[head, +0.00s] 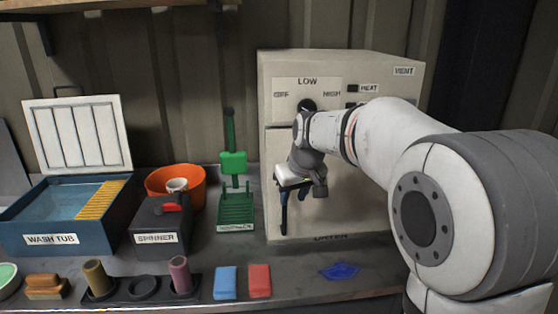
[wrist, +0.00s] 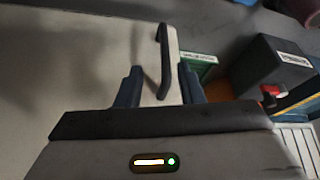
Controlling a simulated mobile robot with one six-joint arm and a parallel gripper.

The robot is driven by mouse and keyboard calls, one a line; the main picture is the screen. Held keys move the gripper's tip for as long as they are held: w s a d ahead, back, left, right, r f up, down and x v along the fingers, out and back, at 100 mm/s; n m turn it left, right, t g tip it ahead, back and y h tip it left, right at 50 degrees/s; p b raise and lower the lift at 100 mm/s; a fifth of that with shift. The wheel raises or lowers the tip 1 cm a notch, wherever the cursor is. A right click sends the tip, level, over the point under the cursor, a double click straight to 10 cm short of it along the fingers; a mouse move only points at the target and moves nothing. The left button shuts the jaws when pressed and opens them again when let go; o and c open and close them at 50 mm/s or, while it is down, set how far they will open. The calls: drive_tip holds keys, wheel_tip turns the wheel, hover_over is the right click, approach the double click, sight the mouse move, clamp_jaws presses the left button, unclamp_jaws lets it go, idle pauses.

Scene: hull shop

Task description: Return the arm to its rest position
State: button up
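My gripper (head: 292,203) hangs in front of the beige dryer (head: 350,215) in the head view, low on the end of my bent arm. In the wrist view my gripper (wrist: 161,80) shows two blue fingers spread apart. A dark bar handle (wrist: 164,50) on a pale panel lies between and beyond them. The fingers do not look closed on it; whether either touches it I cannot tell. My arm covers much of the dryer's right side in the head view.
A dial marked OFF, LOW and HIGH (head: 307,105) sits above my wrist. Blue (head: 225,283) and red (head: 260,280) blocks and a blue cloth (head: 340,271) lie in front.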

drive_tip(key=s+d+f+m, duration=0.2)
drive_tip(key=s+d+f, duration=0.1)
drive_tip(key=s, duration=1.1)
drive_tip(key=s+d+f+m+g+h, duration=0.1)
drive_tip(key=s+d+f, duration=0.3)
drive_tip(key=s, duration=1)
drive_tip(key=shift+d+m+h, duration=0.3)
drive_tip(key=shift+d+m, duration=0.4)
drive_tip(key=shift+d, duration=0.45)
drive_tip(key=shift+w, duration=0.1)
drive_tip(key=shift+c, duration=0.4)
